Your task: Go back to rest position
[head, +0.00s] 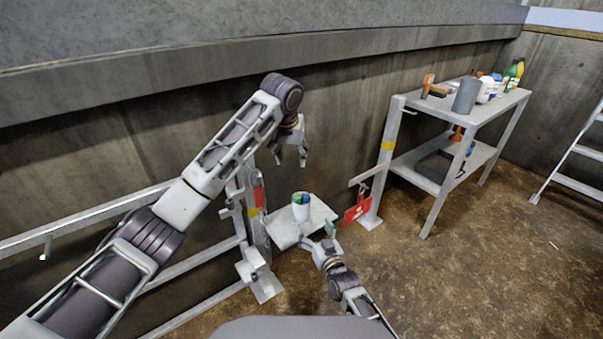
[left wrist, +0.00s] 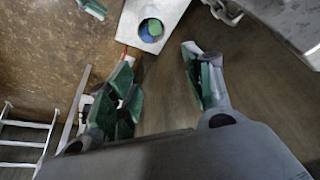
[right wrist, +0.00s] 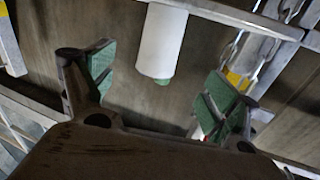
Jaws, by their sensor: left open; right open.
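My left gripper (head: 291,155) hangs from the raised left arm near the concrete wall, above and a little left of a small grey shelf. It is open and empty, with green-padded fingers apart in the left wrist view (left wrist: 163,85). My right gripper (head: 318,238) is low, by the front edge of the small shelf. It is open, and its green fingers also show apart in the right wrist view (right wrist: 158,85). A white cup (head: 300,207) with blue and green contents stands on the small shelf (head: 282,232). In the right wrist view the cup (right wrist: 161,42) is beyond the fingers, apart from them.
A metal table (head: 410,103) at the right bears a grey cylinder (head: 466,96), an orange-handled tool (head: 428,86) and several bottles. A red tag (head: 357,209) hangs by its leg. Metal rails (head: 95,220) run along the wall at left. A ladder (head: 578,160) leans far right. The brown floor is open.

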